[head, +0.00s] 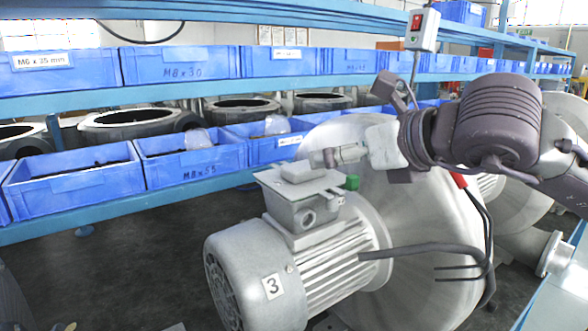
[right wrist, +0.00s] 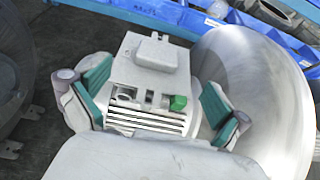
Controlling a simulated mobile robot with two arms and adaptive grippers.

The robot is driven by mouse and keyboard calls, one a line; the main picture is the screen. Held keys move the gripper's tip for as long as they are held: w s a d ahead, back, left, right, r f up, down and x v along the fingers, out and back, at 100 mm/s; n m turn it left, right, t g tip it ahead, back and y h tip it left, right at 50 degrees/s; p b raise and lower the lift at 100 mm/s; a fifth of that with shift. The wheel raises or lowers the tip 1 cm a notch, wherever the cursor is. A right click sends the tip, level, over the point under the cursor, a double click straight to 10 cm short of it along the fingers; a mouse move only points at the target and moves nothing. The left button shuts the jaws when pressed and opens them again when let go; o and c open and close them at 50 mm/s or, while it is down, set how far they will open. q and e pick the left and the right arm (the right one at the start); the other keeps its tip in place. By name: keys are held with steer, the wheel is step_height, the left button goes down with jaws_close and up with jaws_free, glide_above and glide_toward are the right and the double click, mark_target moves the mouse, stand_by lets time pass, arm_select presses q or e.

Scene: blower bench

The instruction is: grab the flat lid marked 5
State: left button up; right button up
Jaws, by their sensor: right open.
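A flat grey lid (head: 278,183) with a raised block lies on top of the terminal box (head: 290,212) of a motor (head: 252,265). It also shows in the right wrist view (right wrist: 150,58). I see no 5 on it; the motor bears a label 3 (head: 272,286). My right gripper (head: 328,158) is just above the lid in the head view. In the right wrist view, its teal-padded fingers (right wrist: 155,97) are spread wide, one on each side of the box in the picture, with nothing between them gripped. My left gripper is not in view.
A large metal blower housing (head: 400,270) stands behind the motor. A green part (head: 352,182) sits beside the lid, and a dark cable (head: 430,250) loops at the right. Blue bins (head: 75,190) line the rack behind.

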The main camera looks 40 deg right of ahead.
mark_target(305, 165)
steer(key=p+x, duration=0.1)
steer(key=x, duration=0.4)
steer(key=shift+w+f, duration=0.1)
steer(key=shift+f, duration=0.05)
steer(key=shift+w+f, duration=0.15)
steer(key=shift+w, duration=0.25)
steer(key=shift+w+f+p, duration=0.1)
steer(key=shift+w+p, duration=0.15)
steer(key=shift+p, duration=0.1)
steer(key=p+x, duration=0.1)
steer(key=x, duration=0.1)
steer(key=p+x, duration=0.1)
steer(key=x, duration=0.1)
steer(key=shift+s+f, duration=0.1)
steer(key=shift+f, duration=0.15)
steer(key=shift+w+d+f, duration=0.1)
steer(key=shift+w+f, duration=0.05)
steer(key=shift+w, duration=0.1)
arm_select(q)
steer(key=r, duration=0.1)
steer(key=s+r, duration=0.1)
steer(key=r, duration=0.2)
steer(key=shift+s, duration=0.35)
